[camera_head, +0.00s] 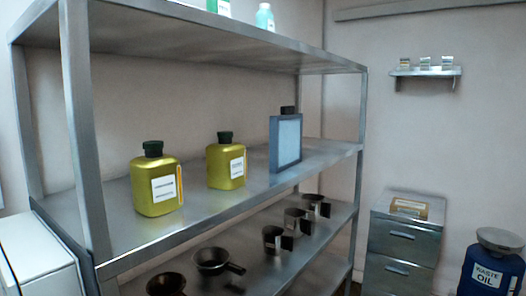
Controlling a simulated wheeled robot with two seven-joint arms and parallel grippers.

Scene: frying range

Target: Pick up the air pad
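A blue-framed rectangular pad (285,143) with a pale face stands upright on the middle shelf; it looks like the air pad. It is at the shelf's right part, to the right of two yellow-green jugs. A dark cap-like shape (288,110) shows just above its top edge; what it belongs to is hidden. The left jug (155,185) and the right jug (226,164) have black caps and white labels. Neither of my grippers shows in this view.
The metal shelf rack (95,130) has upright posts at its corners and another shelf above. Several dark pans and cups sit on the lower shelf (330,222). A drawer cabinet (402,243) and a blue waste oil drum (490,272) stand at right. A white box (35,255) is at lower left.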

